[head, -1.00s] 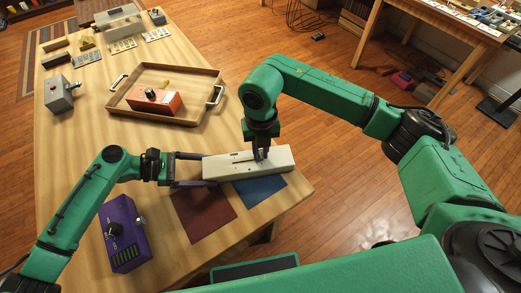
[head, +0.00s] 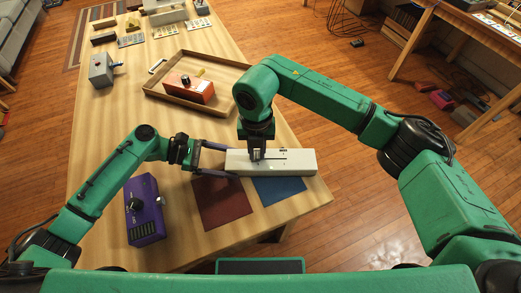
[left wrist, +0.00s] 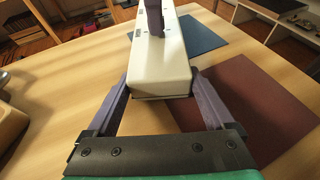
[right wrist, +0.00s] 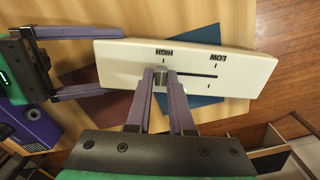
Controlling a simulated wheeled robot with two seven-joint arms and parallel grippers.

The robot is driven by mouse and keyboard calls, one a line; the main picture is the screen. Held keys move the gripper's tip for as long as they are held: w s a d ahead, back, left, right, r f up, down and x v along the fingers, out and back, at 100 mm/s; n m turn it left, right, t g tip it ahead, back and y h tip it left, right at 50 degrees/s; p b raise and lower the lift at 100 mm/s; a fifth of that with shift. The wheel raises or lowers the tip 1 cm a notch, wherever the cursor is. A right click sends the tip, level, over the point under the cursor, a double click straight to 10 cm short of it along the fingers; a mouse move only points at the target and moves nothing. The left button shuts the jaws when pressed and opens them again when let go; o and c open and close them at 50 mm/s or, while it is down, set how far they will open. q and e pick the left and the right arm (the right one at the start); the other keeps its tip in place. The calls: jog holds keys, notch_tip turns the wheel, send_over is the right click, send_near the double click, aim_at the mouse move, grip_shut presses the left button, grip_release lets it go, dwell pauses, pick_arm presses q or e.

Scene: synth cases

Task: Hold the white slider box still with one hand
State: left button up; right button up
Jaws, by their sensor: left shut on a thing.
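The long white slider box (head: 300,163) lies near the table's right edge, its far end over a blue mat. My left gripper (head: 213,160) is shut on its left end, one finger on each side, as the left wrist view (left wrist: 160,82) shows. My right gripper (head: 257,155) comes down from above onto the box top. In the right wrist view its fingertips (right wrist: 163,78) are closed around the small grey slider knob (right wrist: 160,73), at the HIGH end of the slot. The slot towards LOW is bare.
A dark red mat (head: 222,203) and blue mat (head: 280,190) lie in front of the box. A purple box (head: 145,212) stands at the near left. Behind are a wooden tray (head: 225,67) with an orange box (head: 188,87), and a grey box (head: 101,70).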

aim_at(257, 155)
jog(key=o, duration=0.3)
notch_tip(257, 155, up, 12)
jog(key=shift+r, duration=0.1)
dwell(0.4)
pick_arm(q)
jog(key=o, duration=1.4)
jog(key=shift+o, duration=0.2)
jog(key=v, duration=1.2)
